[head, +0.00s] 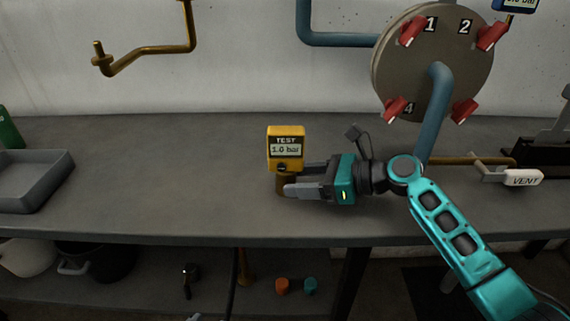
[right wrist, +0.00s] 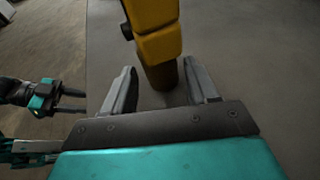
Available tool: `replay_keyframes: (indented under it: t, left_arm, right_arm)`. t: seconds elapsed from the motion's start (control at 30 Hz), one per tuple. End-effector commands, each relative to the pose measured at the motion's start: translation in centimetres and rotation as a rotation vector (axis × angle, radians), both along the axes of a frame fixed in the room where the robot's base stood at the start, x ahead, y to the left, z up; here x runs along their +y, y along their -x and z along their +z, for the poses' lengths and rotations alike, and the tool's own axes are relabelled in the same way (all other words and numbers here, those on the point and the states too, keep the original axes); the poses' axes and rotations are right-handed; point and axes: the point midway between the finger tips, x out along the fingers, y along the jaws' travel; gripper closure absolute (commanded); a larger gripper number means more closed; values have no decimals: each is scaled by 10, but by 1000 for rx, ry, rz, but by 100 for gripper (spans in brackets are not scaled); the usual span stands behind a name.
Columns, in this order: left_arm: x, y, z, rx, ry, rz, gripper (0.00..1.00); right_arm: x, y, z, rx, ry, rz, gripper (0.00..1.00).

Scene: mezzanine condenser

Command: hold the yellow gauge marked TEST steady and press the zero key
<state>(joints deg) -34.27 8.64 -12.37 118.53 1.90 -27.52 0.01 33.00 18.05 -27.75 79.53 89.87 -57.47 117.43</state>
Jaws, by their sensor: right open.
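The yellow gauge (head: 286,134) reads TEST and 1.0 bar and stands upright on a short brown stem (head: 280,185) on the bench. A small dark round key (head: 284,167) shows below its display; its label is not readable. My right gripper (head: 292,181) reaches in from the right, its open fingers either side of the stem, below the gauge body. In the right wrist view the gauge (right wrist: 154,25) is above the open fingers (right wrist: 160,92), with gaps beside the stem. My left gripper (right wrist: 72,99) shows only in that view, at the left, fingers apart and empty.
A round plate (head: 400,65) with red valve handles and a blue pipe (head: 437,115) stand behind the right arm. A VENT lever (head: 523,178) is at the right. A grey tray (head: 35,180) sits at the left. The bench between tray and gauge is clear.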

Motion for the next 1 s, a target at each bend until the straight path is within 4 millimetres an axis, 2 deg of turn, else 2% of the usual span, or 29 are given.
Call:
replay_keyframes:
  t: [0.03,0.2,0.6,0.93,1.0]
  left_arm:
    - [0,-2,8,-7,1,0,57]
    - [0,-6,12,-19,1,1,57]
    - [0,-5,11,-15,0,0,57]
    - [1,-2,8,-7,0,1,57]
    - [1,-2,8,-6,0,1,57]
  right_arm:
    - [7,-2,3,1,-2,1,42]
    - [19,-6,-3,-1,-2,1,42]
    - [23,-7,-5,-3,0,1,42]
    - [23,-7,-5,-2,0,1,72]
    - [23,-7,-6,-2,0,1,72]
